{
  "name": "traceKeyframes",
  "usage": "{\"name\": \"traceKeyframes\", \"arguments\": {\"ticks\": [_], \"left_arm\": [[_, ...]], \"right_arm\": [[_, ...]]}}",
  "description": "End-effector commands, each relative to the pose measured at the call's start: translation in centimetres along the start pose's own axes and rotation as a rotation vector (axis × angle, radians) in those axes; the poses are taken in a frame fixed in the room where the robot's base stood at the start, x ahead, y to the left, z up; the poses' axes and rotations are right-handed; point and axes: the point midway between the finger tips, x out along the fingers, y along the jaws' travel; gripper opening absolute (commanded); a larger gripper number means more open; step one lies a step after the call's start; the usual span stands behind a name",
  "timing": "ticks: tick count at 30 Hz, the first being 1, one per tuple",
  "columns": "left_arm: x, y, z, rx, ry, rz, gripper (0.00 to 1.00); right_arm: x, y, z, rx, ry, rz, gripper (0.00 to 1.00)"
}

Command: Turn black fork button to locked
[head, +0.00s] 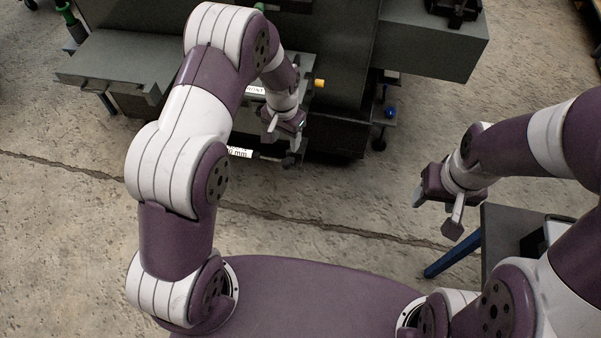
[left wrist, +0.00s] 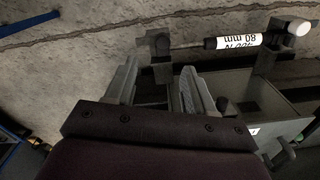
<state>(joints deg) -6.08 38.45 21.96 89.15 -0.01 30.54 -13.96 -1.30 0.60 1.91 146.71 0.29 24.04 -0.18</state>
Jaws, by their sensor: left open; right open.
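I cannot pick out the black fork button for sure in either view. My left gripper (head: 284,142) is at the front of the dark enclosure (head: 335,100), beside a labelled cylinder (head: 239,152). In the left wrist view the left gripper (left wrist: 158,70) is open, its two fingers apart. A dark grey bracket piece (left wrist: 158,43) shows beyond and between the fingertips, at the end of the labelled cylinder's rod (left wrist: 233,41); I cannot tell whether they touch. My right gripper (head: 436,208) is open and empty over the floor, away from the enclosure.
A yellow knob (head: 319,83) and a blue knob (head: 390,112) stick out at the enclosure. A grey box (left wrist: 270,105) lies right of my left fingers. A grey shelf (head: 115,62) stands left. A table with a blue leg (head: 452,258) is near my right arm. The floor between is clear.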

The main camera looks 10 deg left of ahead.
Motion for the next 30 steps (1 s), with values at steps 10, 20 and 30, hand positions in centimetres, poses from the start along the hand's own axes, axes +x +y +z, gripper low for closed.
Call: {"name": "traceKeyframes", "arguments": {"ticks": [10, 20, 30], "left_arm": [[8.6, 0.0, 0.1, -0.001, -0.002, 0.000, 0.54], [11.7, 0.0, 0.0, -0.002, 0.002, 0.000, 0.54], [11.7, 0.0, 0.0, -0.002, 0.002, 0.000, 0.05]], "right_arm": [[0.9, 0.0, 0.1, 0.000, 0.000, 0.000, 0.58], [1.1, 0.0, 0.1, 0.000, 0.000, 0.000, 0.58], [1.1, 0.0, 0.1, 0.000, 0.000, 0.000, 0.58]]}}
